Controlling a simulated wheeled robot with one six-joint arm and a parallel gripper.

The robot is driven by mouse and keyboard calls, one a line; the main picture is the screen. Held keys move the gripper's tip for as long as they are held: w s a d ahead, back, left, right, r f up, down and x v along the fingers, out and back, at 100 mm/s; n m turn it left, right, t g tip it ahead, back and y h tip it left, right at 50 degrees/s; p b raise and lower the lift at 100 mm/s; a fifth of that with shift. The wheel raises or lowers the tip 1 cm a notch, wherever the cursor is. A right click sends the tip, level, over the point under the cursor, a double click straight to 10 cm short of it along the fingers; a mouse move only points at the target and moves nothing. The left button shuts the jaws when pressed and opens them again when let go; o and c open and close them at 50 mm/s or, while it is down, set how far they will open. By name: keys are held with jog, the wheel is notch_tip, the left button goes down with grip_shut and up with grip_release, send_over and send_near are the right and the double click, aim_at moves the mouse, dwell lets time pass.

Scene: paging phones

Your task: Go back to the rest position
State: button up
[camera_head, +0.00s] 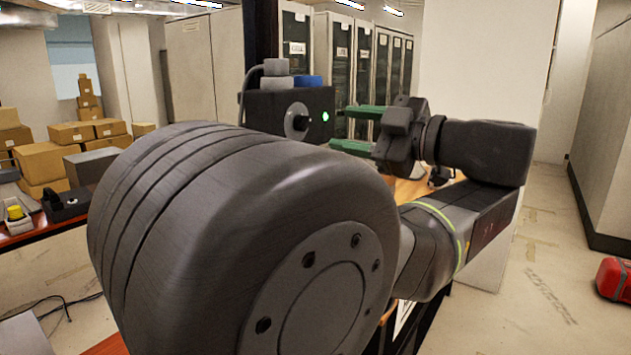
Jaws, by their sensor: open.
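My gripper (352,129) is in the upper middle of the head view, with two green fingers pointing left and spread apart. Nothing shows between the fingers. A black box (262,110) with a round knob and a lit green light stands just left of the fingertips. Grey and blue parts sit on top of the box. Whether the fingers touch the box cannot be told. My own arm fills the middle of the view and hides most of the table below the box.
Cardboard boxes (45,161) are stacked at the left. A black device (68,203) and a yellow-topped item (15,212) sit on a table at the left edge. Tall cabinets (340,60) line the back. A red case (614,279) lies on the floor at right, where floor is otherwise open.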

aim_at(307, 125)
jog(key=shift+p+x, duration=1)
jog(key=shift+x, duration=3.1)
jog(key=b+v, duration=0.4)
jog(key=v, duration=1)
jog(key=p+x, duration=0.4)
jog(key=x, duration=1)
jog(key=shift+a+r, duration=0.15)
jog(key=shift+a, duration=0.05)
jog(key=shift+d+n, duration=0.1)
jog(key=shift+n, duration=0.3)
jog(key=shift+f+n, duration=0.2)
jog(key=shift+n, duration=0.7)
jog(key=n+b, duration=0.2)
jog(key=n, duration=0.1)
jog(key=n+b, duration=0.1)
jog(key=shift+f+n, duration=0.25)
jog(key=shift+n, duration=0.05)
jog(key=n+b, duration=0.3)
jog(key=n, duration=0.1)
jog(key=shift+r+n+b, duration=0.2)
jog(key=shift+n+b, duration=0.55)
jog(key=shift+n, duration=0.75)
